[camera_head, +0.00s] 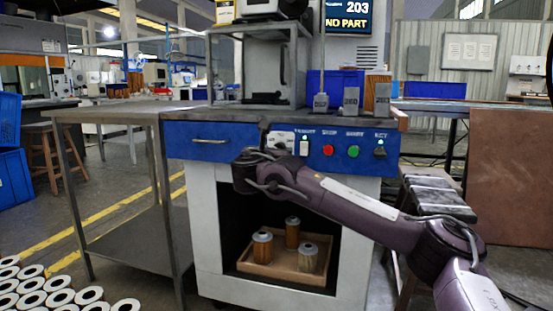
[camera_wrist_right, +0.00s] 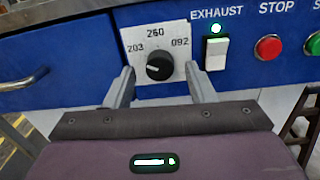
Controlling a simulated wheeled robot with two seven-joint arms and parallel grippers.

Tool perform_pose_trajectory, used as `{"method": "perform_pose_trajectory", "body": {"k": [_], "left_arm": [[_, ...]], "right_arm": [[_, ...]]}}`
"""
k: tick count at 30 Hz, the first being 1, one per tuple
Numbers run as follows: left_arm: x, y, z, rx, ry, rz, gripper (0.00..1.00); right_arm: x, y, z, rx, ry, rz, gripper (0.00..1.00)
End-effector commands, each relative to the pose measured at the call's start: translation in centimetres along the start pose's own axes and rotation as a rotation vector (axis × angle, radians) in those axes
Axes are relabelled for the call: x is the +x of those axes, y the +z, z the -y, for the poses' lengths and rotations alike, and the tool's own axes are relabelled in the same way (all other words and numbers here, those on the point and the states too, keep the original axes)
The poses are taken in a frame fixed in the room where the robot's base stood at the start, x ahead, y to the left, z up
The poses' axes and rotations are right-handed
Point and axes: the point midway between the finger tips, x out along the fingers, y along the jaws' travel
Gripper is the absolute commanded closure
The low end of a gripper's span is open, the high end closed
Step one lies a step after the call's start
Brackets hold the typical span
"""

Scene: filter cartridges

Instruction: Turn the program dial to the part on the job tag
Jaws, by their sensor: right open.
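The program dial (camera_wrist_right: 159,66) is a black round knob on a white plate (camera_wrist_right: 138,36) marked 203, 260 and 092. Its short pale mark seems to lie toward the left, the 203 side, but is small. My right gripper (camera_wrist_right: 160,80) is open, one finger on each side of the dial's lower part, not visibly touching it. In the head view my right arm (camera_head: 350,205) reaches the blue panel and partly covers the white plate (camera_head: 284,139). I cannot make out a separate job tag. My left gripper is not in view.
Right of the dial are a lit white exhaust switch (camera_wrist_right: 216,50), a red stop button (camera_wrist_right: 268,47) and a green button (camera_head: 353,151). A drawer handle (camera_wrist_right: 24,80) is to the left. Below, a wooden tray (camera_head: 262,267) holds three filter cartridges.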

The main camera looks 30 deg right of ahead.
Motion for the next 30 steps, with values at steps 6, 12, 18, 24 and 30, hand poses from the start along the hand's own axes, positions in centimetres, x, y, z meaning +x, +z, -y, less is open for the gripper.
{"method": "perform_pose_trajectory", "body": {"k": [6,12,18,24,30], "left_arm": [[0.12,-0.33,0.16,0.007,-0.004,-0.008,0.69],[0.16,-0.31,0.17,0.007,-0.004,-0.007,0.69],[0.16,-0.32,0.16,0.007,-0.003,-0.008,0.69],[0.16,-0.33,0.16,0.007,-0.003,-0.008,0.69],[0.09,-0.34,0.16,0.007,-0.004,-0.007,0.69]], "right_arm": [[1.04,0.03,-0.02,0.000,0.001,0.001,0.50],[1.05,0.05,-0.02,0.000,0.001,0.001,0.50],[1.04,0.02,-0.02,0.000,0.001,0.000,0.76],[1.03,0.00,-0.02,0.000,0.001,0.000,0.94],[1.03,-0.05,-0.02,0.024,0.001,0.000,0.94]]}}
